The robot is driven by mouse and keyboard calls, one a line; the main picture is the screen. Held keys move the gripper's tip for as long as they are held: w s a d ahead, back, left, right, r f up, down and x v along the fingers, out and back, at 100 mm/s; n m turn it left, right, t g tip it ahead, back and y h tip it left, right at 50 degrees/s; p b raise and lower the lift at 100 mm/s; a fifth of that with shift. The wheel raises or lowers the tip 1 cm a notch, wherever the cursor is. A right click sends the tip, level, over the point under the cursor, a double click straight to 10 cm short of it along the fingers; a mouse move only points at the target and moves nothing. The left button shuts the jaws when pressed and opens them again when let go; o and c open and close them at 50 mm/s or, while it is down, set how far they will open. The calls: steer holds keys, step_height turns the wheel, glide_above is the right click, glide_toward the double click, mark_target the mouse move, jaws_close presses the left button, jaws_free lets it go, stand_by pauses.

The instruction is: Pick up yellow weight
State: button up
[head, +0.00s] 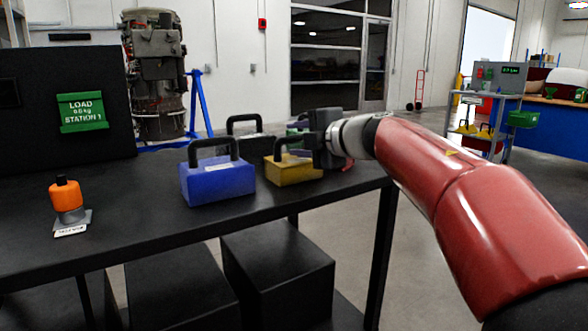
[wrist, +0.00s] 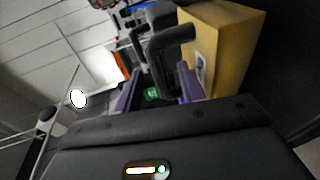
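The yellow weight (head: 292,172) stands on the black table near its right end, just right of the blue weight. My gripper (head: 302,139) is at its handle height, reaching in from the right and hiding part of the handle. In the wrist view the yellow weight (wrist: 222,45) fills the upper right and its black handle (wrist: 168,48) shows ahead of and partly between my two purple fingers. My gripper (wrist: 158,80) is open there, with a gap between the fingers. I cannot tell whether either finger touches the handle.
A blue weight (head: 218,182) with a black handle stands close to the left. A black weight (head: 249,146) is behind. An orange-topped object (head: 67,203) sits at the left of the table (head: 140,228). A dark panel (head: 60,90) with a green load-station sign stands behind it.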

steer(key=shift+x, duration=0.9)
steer(key=shift+c, duration=0.3)
jaws_close()
steer(key=shift+r, duration=0.15)
step_height(320, 180, up, 20)
steer(key=p, duration=1)
